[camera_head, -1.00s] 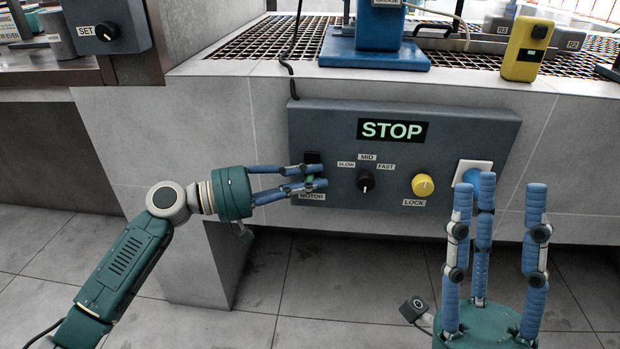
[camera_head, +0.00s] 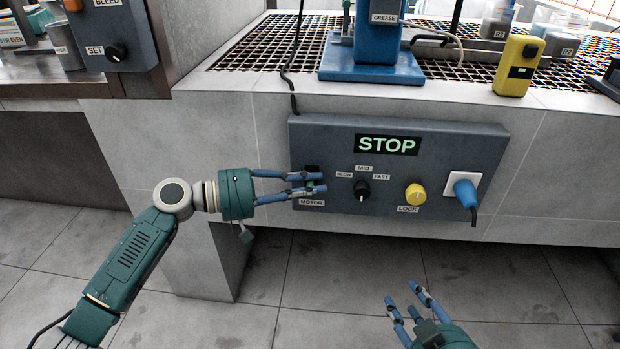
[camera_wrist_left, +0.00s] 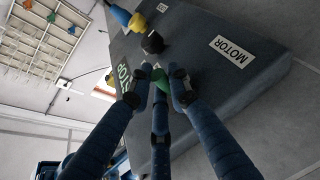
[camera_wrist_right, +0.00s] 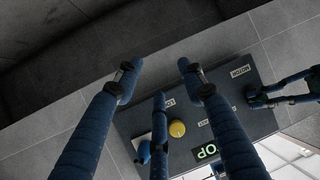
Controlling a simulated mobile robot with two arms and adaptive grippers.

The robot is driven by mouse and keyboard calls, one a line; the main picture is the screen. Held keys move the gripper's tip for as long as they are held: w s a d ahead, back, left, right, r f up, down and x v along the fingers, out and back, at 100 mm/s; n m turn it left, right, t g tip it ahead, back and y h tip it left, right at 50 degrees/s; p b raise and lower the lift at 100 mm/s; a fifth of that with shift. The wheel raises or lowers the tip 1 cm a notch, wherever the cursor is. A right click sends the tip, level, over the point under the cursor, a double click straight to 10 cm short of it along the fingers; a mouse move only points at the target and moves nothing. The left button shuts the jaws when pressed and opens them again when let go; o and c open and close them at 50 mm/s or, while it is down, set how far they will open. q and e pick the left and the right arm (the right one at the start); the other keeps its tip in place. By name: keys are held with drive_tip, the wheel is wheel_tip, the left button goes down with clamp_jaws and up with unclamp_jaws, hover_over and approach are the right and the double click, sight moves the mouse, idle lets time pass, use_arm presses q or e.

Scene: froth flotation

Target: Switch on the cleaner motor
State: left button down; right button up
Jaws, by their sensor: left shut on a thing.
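The grey control panel (camera_head: 440,140) is on the front of the tiled bench and its display (camera_head: 387,145) reads STOP. The motor switch (camera_head: 311,185), with some green on it, sits above the MOTOR label (camera_head: 311,203) at the panel's left. My left gripper (camera_head: 318,183) is shut on this switch; the fingers partly hide it. The left wrist view shows the green part (camera_wrist_left: 160,84) between the fingertips. My right gripper (camera_head: 405,303) is open and empty, low in front of the panel and apart from it.
The panel also carries a black speed knob (camera_head: 361,190), a yellow LOCK knob (camera_head: 415,194) and a blue plug (camera_head: 465,193) in a white socket. Floor below is clear.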

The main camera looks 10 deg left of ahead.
use_arm(q)
drive_tip(key=shift+r+n+p, duration=0.2)
drive_tip(key=shift+n+p, duration=0.1)
drive_tip(key=shift+p, duration=0.65)
drive_tip(key=shift+r+n+g+p, duration=0.15)
drive_tip(key=shift+n+g+p, duration=0.25)
drive_tip(key=shift+p, duration=1)
use_arm(e)
drive_tip(key=s+d+f+g+h, duration=0.1)
drive_tip(key=s+d+f+g, duration=0.25)
drive_tip(key=s, duration=0.45)
drive_tip(key=s+d+f+g+h, duration=0.1)
drive_tip(key=s+d+f+g, duration=0.1)
drive_tip(key=s+f+g, duration=0.45)
use_arm(q)
drive_tip(key=shift+r+n+y+p, duration=0.1)
drive_tip(key=shift+n+y+p, duration=0.2)
drive_tip(key=n+p, duration=0.1)
drive_tip(key=p, duration=0.1)
drive_tip(key=shift+r+g+p, duration=0.1)
drive_tip(key=shift+g+p, duration=0.25)
drive_tip(key=shift+g, duration=0.05)
use_arm(e)
wheel_tip(320, 180, down, 11)
drive_tip(key=shift+s+a+r+t, duration=0.15)
drive_tip(key=shift+s+a+t, duration=0.15)
drive_tip(key=shift+s, duration=0.1)
